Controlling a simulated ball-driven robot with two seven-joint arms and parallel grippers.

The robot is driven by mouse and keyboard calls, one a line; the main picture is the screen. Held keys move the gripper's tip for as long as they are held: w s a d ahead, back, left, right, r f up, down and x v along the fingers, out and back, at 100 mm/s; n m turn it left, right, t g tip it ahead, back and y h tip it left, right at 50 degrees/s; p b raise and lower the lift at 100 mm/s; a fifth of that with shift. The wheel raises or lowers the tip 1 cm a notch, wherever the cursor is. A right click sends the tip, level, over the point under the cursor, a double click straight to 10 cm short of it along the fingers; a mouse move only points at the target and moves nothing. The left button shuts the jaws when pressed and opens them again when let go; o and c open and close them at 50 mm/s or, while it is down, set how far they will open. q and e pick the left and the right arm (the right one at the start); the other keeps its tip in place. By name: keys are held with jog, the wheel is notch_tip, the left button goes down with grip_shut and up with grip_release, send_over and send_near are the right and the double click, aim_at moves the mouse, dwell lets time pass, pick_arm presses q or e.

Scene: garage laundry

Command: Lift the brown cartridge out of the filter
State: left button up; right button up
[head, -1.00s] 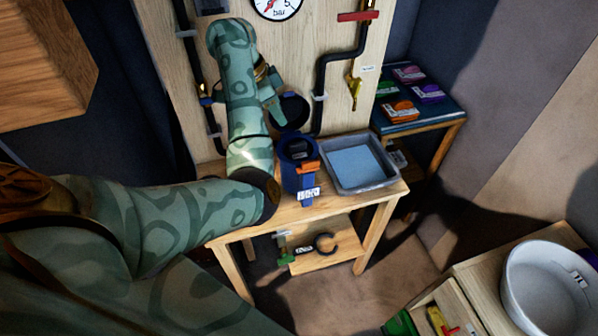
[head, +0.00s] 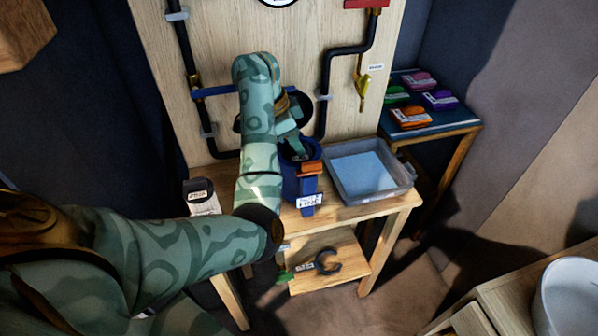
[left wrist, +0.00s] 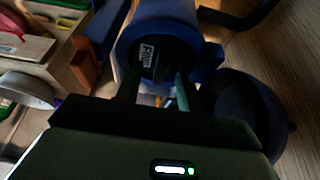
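The filter is a blue open-topped housing (head: 306,188) with a white label and an orange part (head: 310,168) on its side; it stands upright on the small wooden table. In the left wrist view the housing's rim (left wrist: 208,52) surrounds a dark cartridge (left wrist: 160,52) with a label; its colour looks nearly black in the shade. My left gripper (head: 297,153) is above the housing, pointing down. In the left wrist view its two fingers (left wrist: 157,92) are apart, at the housing mouth, with the cartridge beyond; I cannot tell whether they touch it. My right gripper is out of view.
A grey tray (head: 404,184) stands right of the housing. A wrench (head: 318,265) lies on the lower shelf. Coloured packs lie on a blue side table (head: 440,123).

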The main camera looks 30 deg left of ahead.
pick_arm(q)
grip_shut()
jog(key=shift+r, duration=0.1)
